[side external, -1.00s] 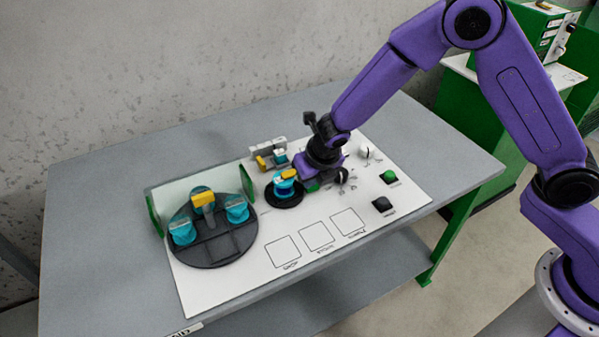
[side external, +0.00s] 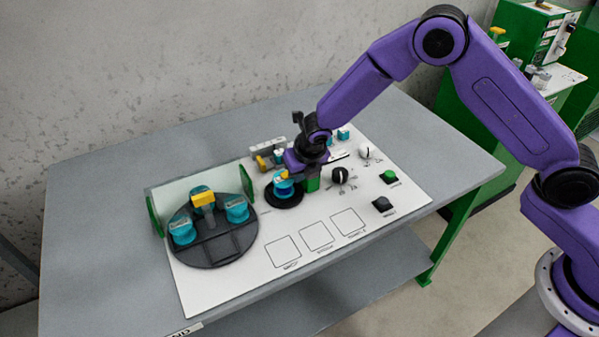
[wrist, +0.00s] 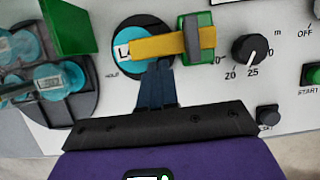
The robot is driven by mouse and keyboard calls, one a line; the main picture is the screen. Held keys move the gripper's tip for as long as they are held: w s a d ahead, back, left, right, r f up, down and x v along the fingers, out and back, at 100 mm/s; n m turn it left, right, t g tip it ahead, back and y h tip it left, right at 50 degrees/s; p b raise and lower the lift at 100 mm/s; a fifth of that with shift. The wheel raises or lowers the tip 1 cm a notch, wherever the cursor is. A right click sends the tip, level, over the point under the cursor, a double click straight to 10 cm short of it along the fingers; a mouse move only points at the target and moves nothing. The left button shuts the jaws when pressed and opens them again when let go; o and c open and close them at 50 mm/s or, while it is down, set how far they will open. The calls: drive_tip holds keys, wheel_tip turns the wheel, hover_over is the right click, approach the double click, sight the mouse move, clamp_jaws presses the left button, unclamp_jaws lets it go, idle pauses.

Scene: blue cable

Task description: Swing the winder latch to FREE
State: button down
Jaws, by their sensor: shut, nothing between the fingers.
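The winder (side external: 284,200) is a dark round base with a blue and teal spool, at the middle of the white panel. Its yellow latch bar (wrist: 160,47) lies across the teal spool in the wrist view, its right end at a green block (wrist: 197,38) with a grey band. The block also shows in the side view (side external: 312,185). My gripper (wrist: 156,68) is shut and empty, its dark fingertips at the lower edge of the yellow bar. I cannot tell whether they touch it. The FREE marking is not readable.
A black dial (wrist: 250,48) and green START button (side external: 389,177) lie right of the winder. Bare panel with printed squares (side external: 317,236) is in front.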

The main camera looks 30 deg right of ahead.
drive_tip(key=shift+w+a+m, duration=0.1)
drive_tip(key=shift+a+m, duration=0.05)
drive_tip(key=shift+m, duration=0.45)
drive_tip(key=shift+w+a+m+h, duration=0.15)
drive_tip(key=shift+m+h, duration=0.45)
drive_tip(key=shift+m, duration=0.3)
